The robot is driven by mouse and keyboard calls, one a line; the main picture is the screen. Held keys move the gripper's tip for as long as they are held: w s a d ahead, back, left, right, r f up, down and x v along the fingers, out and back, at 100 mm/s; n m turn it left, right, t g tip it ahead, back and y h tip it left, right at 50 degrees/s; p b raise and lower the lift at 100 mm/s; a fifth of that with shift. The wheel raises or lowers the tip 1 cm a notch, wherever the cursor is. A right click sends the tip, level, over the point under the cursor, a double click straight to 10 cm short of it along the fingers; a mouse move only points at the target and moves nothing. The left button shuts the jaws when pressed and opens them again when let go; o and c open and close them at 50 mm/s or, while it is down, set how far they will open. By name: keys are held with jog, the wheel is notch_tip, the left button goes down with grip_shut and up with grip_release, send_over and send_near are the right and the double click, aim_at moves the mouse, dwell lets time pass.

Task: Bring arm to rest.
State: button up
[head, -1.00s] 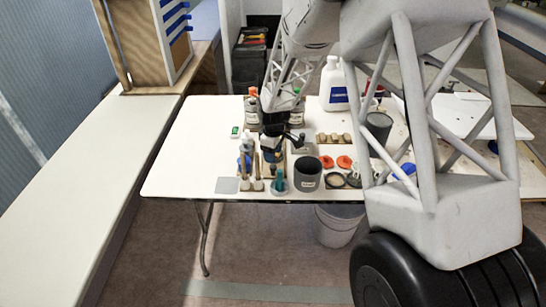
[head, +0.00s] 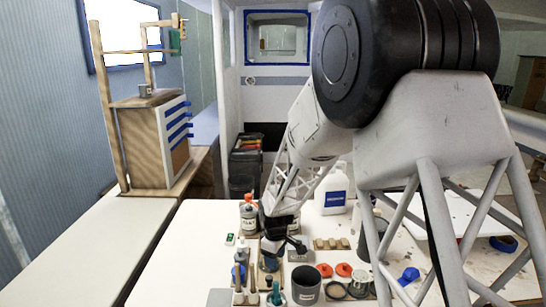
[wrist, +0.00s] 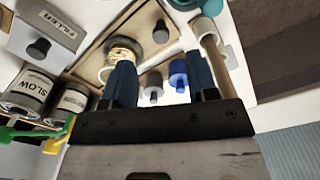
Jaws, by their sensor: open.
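My gripper (head: 272,252) hangs at the end of my arm over the white table, among small jars and pots. In the wrist view its two blue fingers (wrist: 160,85) stand wide apart with nothing held between them. A small round jar (wrist: 122,52) with pale contents shows beyond the left finger, and grey and blue knobs (wrist: 178,75) show beyond the gap. In the head view the fingertips are small and dark against the items below, so their exact clearance cannot be told.
Orange-capped bottles (head: 249,215) and a white jug (head: 331,190) stand behind my gripper. A dark grey pot (head: 306,285) stands in front to the right. In the wrist view, bottles marked SLOW (wrist: 28,92) and a FILLER block (wrist: 46,34) are close. The table's left part (head: 190,250) is clear.

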jog(key=s+d+r+m+t, duration=0.1)
jog(key=s+d+r+m, duration=0.2)
jog(key=s+d+r, duration=0.45)
jog(key=s+d+r+m, duration=0.3)
jog(key=s+d+r, duration=0.1)
jog(key=s+r, duration=0.65)
jog(key=s+d+r+m, duration=0.2)
jog(key=s+d+m, duration=0.1)
jog(key=s, duration=0.8)
jog(key=s+d+r+m+t, duration=0.1)
jog(key=s+d+r+m, duration=0.2)
jog(key=s, duration=0.8)
jog(key=shift+s+d+r+m, duration=0.2)
jog(key=shift+s+m, duration=0.15)
jog(key=shift+m, duration=0.05)
